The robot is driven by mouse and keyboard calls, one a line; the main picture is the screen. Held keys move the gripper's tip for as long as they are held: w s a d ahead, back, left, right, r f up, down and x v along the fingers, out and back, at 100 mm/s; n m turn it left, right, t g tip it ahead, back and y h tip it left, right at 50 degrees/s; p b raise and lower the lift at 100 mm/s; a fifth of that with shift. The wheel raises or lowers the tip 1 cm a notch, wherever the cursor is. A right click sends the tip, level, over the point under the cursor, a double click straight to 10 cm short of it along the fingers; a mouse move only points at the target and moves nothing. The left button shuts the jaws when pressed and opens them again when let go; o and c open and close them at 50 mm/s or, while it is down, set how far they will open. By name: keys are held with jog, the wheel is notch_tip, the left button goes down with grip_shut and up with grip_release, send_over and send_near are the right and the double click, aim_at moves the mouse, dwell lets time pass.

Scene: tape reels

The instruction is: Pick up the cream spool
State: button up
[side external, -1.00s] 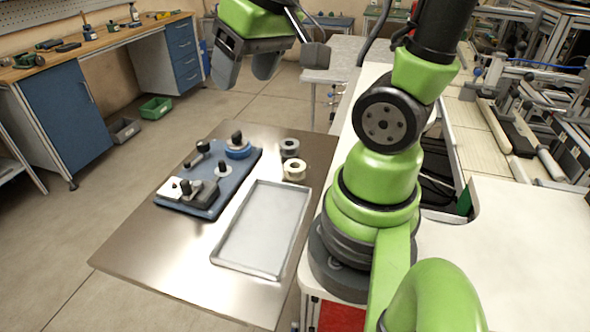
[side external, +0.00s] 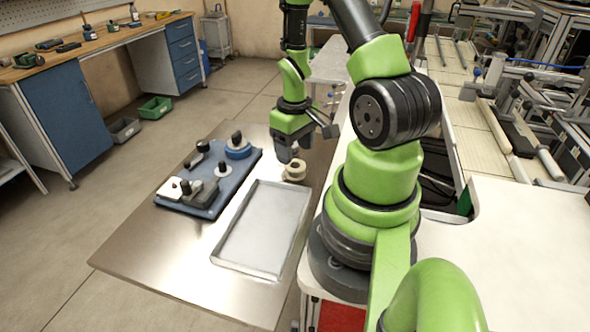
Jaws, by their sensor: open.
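The cream spool (side external: 295,172) stands on the steel table near the tray's far right corner. My gripper (side external: 287,157) points down just behind and above it, at the place of a grey spool. The grey spool is hidden behind the gripper. The gripper is open, and nothing shows held in it. From this view I cannot tell whether its fingers touch either spool.
A blue board (side external: 216,188) with pegs and several parts on it lies left of the spools. An empty metal tray (side external: 222,246) lies in front of them. The table (side external: 150,249) is bare at its front left.

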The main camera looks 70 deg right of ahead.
aim_at(296, 166)
jog(key=shift+d+f, duration=0.2)
jog(key=shift+f, duration=1.3)
jog(key=shift+d+f, duration=0.15)
jog(key=shift+f, duration=1.3)
jog(key=c, duration=0.7)
